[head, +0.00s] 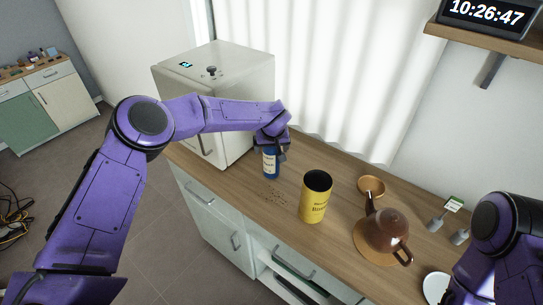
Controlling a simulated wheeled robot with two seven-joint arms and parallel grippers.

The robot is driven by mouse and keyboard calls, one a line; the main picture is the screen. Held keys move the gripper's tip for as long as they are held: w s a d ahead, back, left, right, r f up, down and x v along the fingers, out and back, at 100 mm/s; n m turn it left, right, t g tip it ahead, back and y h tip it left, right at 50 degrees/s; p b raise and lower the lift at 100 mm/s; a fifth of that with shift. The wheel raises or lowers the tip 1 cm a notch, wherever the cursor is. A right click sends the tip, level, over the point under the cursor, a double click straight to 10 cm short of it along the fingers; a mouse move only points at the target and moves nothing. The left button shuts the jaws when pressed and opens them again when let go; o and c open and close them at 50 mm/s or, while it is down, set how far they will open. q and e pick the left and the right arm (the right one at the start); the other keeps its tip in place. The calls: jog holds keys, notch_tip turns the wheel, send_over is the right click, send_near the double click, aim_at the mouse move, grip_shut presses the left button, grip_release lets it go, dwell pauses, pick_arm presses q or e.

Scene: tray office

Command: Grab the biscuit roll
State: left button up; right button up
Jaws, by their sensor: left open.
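A slim blue roll with a pale label (270,163) stands upright on the wooden counter (245,199), in front of the white box-shaped appliance; it looks like the biscuit roll. Its print is too small to read. My left gripper (271,148) is open at the roll's top, which it hides; I cannot tell whether the fingers touch it. A wider yellow canister (314,201) with dark lettering and a dark top stands apart, to the right of the roll. My right gripper is out of view; only part of that arm shows at the lower right.
The white appliance (228,85) stands close behind the roll. Dark crumbs lie before it. A brown teapot (384,230) on a round board, a small wooden bowl (372,186) and a white dish (435,287) are on the right. A shelf (480,42) with a clock hangs above.

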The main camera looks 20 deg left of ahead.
pick_arm(q)
jog(key=shift+s, duration=0.1)
jog(key=shift+c, duration=0.6)
jog(key=c, duration=1.1)
